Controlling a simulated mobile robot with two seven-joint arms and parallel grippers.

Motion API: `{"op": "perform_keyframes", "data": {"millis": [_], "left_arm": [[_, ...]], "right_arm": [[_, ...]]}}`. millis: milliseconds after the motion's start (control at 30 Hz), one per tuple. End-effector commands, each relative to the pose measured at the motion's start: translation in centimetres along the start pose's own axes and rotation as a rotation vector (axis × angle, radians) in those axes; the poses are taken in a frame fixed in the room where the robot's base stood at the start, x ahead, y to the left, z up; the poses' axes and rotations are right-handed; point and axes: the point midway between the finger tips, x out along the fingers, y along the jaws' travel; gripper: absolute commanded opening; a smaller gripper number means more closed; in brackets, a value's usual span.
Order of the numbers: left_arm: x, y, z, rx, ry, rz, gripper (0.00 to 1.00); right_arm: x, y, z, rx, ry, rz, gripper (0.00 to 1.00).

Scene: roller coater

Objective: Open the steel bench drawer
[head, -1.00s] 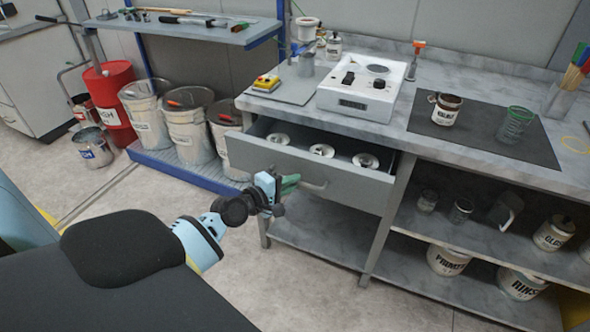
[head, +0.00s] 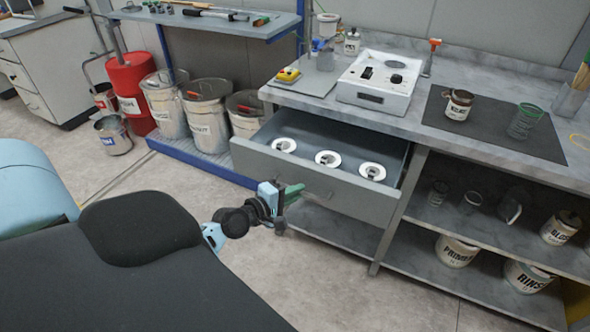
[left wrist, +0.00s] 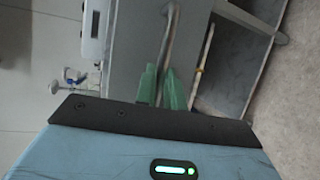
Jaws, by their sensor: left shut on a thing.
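The steel bench drawer (head: 290,181) is pulled out from under the bench top, and its inside shows. Three round white pieces with dark centres lie in it, such as the middle one (head: 328,159). My left gripper (head: 293,190) is at the drawer front, with its green fingers shut on the bar handle (head: 318,193). The left wrist view shows the green fingertips (left wrist: 161,84) closed at the metal handle (left wrist: 169,38). The fingers hide part of the handle. My right gripper is not in view.
The bench top (head: 300,100) holds a white device (head: 378,82), a dark mat (head: 490,125) with a jar and a green-rimmed cup. Open shelves (head: 470,225) with cans are at right. Lidded buckets (head: 206,115) stand on a blue platform at left. The floor before the drawer is clear.

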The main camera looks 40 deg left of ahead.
Motion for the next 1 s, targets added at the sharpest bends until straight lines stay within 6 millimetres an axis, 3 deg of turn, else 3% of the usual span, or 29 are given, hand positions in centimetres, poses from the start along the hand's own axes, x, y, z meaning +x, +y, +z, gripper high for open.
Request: {"op": "perform_keyframes", "data": {"millis": [67,100,233,633,1000], "left_arm": [[0.0,0.0,0.0,0.000,0.000,0.000,0.00],[0.0,0.0,0.0,0.000,0.000,0.000,0.16],[0.0,0.0,0.0,0.000,0.000,0.000,0.33],[-0.6,0.0,0.0,0.000,0.000,0.000,0.33],[-5.6,-0.1,0.0,0.002,-0.001,-0.003,0.33]], "right_arm": [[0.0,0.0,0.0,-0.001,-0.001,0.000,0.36],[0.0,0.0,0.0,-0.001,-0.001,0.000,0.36],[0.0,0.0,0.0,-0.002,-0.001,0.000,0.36],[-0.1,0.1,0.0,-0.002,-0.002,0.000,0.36],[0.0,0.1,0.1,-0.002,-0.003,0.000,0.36]]}}
